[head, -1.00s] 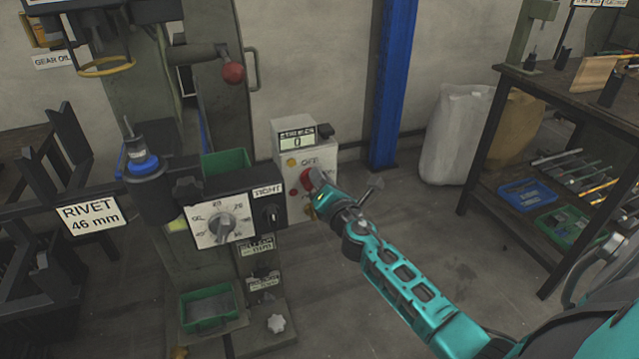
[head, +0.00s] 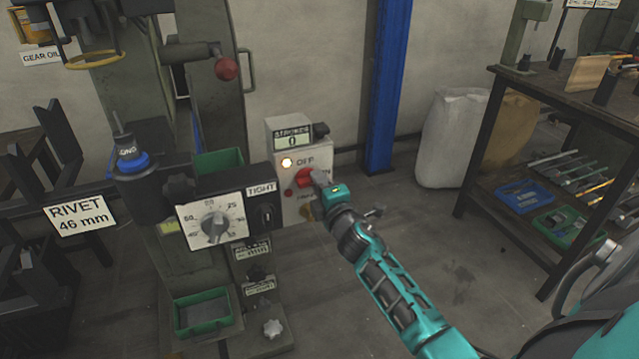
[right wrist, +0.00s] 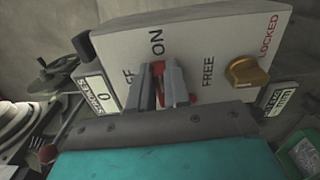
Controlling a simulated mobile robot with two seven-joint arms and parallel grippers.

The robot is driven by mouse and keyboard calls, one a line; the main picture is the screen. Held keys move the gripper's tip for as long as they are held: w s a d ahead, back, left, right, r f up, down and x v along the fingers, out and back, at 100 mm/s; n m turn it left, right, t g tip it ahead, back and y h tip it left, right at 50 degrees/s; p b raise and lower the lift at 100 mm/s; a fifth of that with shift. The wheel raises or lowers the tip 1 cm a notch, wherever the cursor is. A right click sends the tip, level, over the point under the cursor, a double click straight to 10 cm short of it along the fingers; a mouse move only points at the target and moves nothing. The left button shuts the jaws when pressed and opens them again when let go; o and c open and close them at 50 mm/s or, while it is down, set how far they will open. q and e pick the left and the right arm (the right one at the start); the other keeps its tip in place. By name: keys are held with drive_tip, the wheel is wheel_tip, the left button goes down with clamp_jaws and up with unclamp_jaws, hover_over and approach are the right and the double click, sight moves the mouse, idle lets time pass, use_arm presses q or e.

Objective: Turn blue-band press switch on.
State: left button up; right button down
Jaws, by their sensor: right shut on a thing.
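The press with the blue band (head: 137,164) stands at the left. Its pale switch box (head: 286,135) is on the right side, with a red switch (head: 304,177) on the front. My right gripper (head: 319,178) is shut on the red switch. In the right wrist view the gripper's fingers (right wrist: 165,84) close around the red switch (right wrist: 158,68), beside the word ON, and hide part of it. The lamp (head: 287,162) on the box glows bright. The counter (head: 292,141) reads 0. My left gripper is not in view.
A yellow knob (right wrist: 247,72) sits between FREE and LOCKED labels, close to my right gripper. A dial panel (head: 214,222) and a red-ball lever (head: 226,69) are on the press. A blue post (head: 387,85) stands behind. A workbench (head: 560,85) is at the right; floor between is clear.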

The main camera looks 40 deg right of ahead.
drive_tip(key=shift+f+m, duration=0.1)
drive_tip(key=shift+m, duration=0.3)
drive_tip(key=c, duration=1.1)
unclamp_jaws()
drive_tip(key=p+v, duration=0.1)
drive_tip(key=v, duration=1.2)
drive_tip(key=shift+a, duration=0.1)
